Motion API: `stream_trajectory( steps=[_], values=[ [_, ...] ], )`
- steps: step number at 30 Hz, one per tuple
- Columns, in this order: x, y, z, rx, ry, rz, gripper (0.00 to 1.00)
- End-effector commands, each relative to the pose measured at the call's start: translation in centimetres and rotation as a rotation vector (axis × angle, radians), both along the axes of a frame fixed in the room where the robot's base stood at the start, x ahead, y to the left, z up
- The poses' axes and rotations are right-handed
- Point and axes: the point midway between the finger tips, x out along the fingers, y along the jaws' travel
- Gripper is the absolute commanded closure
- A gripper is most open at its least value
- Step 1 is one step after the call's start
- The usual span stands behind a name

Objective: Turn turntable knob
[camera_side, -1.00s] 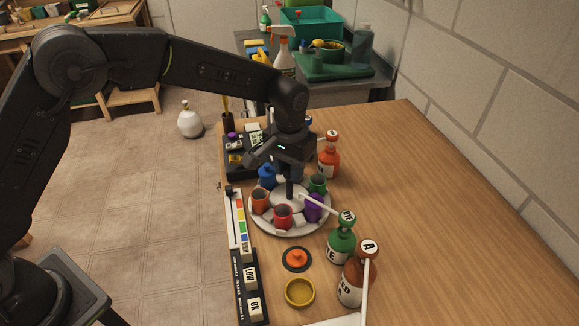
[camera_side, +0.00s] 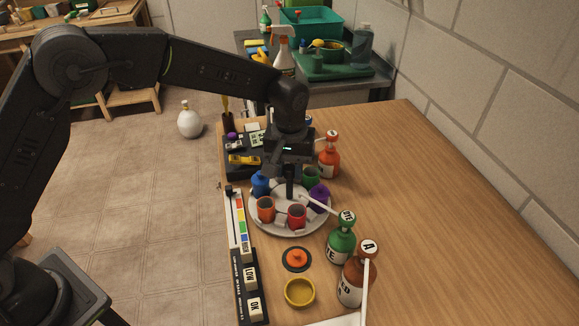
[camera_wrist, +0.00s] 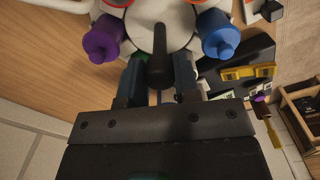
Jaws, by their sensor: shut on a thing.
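A round white turntable (camera_side: 281,226) stands on the wooden table and carries several coloured cups near its rim. Its black knob (camera_wrist: 158,70) rises from the centre and shows between my fingers in the wrist view. My gripper (camera_side: 290,188) points straight down over the turntable's centre and is shut on the knob. On the turntable are a blue cup (camera_side: 260,184), an orange cup (camera_side: 266,210), a red cup (camera_side: 297,216), a purple cup (camera_side: 319,196) and a green cup (camera_side: 311,176). The green one is mostly hidden in the wrist view.
A label strip with LOW and OK blocks (camera_side: 251,278) runs along the table's left edge. An orange knob (camera_side: 296,258) and a yellow dish (camera_side: 300,292) lie in front. Green (camera_side: 341,245), brown-red (camera_side: 352,285) and orange (camera_side: 328,163) bottles stand to the right. The far right table is clear.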

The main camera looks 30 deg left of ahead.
Motion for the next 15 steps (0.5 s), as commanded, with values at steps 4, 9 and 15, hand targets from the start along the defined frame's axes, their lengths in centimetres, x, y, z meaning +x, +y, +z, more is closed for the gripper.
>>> stream_trajectory(
  steps=[4,9,15],
  values=[
    [0.09,-0.02,0.08,-0.002,-0.004,0.000,0.94],
    [0.09,-0.01,0.08,-0.002,-0.004,0.000,0.63],
    [0.05,0.01,0.04,0.000,-0.002,-0.001,0.45]
  ],
)
